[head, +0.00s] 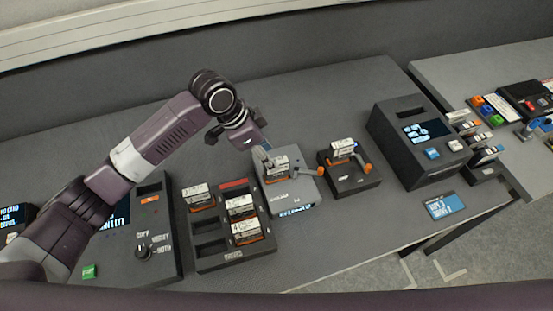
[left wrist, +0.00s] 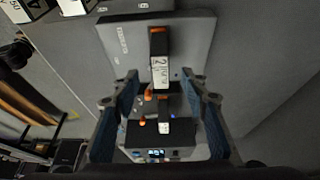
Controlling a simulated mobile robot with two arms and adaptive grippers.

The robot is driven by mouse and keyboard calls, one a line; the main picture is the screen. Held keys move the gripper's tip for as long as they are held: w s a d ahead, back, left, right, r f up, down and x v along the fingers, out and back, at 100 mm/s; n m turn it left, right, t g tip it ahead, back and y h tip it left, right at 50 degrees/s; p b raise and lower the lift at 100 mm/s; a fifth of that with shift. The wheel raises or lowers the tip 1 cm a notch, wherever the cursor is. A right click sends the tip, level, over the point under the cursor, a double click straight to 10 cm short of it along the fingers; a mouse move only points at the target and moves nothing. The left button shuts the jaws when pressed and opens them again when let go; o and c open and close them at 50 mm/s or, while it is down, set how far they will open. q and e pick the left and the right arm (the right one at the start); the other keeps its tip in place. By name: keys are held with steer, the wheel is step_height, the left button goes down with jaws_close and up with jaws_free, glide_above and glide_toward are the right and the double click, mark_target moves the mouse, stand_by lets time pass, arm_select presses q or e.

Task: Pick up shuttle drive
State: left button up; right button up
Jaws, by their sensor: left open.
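No label that I can read says shuttle, so I cannot tell for sure which drive is the shuttle drive. A white-labelled drive with orange ends (head: 276,163) sits on a light grey dock (head: 294,193); in the left wrist view this drive (left wrist: 158,70) shows a "2". A similar drive (head: 343,147) sits on a smaller dark dock (head: 352,181) to its right. My left gripper (head: 238,140) is above and behind the grey dock. Its blue-padded fingers (left wrist: 159,80) are open and empty, and appear on either side of the "2" drive in the wrist view. My right gripper is not in view.
A dark rack (head: 209,228) with several drives stands left of the grey dock. A console with a knob (head: 142,252) is further left. A dark box with a screen (head: 405,160) stands right. A blue card (head: 444,206) lies near the front edge. The desk behind the docks is clear.

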mark_target(277, 173)
arm_select(q)
steer(key=p+x, duration=0.1)
steer(key=x, duration=0.1)
steer(key=shift+s+d+f, duration=0.15)
steer(key=shift+f, duration=0.2)
steer(key=p+x, duration=0.1)
steer(key=x, duration=0.2)
steer(key=shift+f, duration=0.3)
steer(key=shift+w+f, duration=0.25)
steer(key=shift+f, duration=0.2)
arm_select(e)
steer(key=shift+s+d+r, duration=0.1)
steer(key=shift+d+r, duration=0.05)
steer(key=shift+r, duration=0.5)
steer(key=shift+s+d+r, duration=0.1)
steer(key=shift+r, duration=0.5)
arm_select(q)
steer(key=c, duration=0.5)
steer(key=shift+r, duration=0.1)
jaws_close()
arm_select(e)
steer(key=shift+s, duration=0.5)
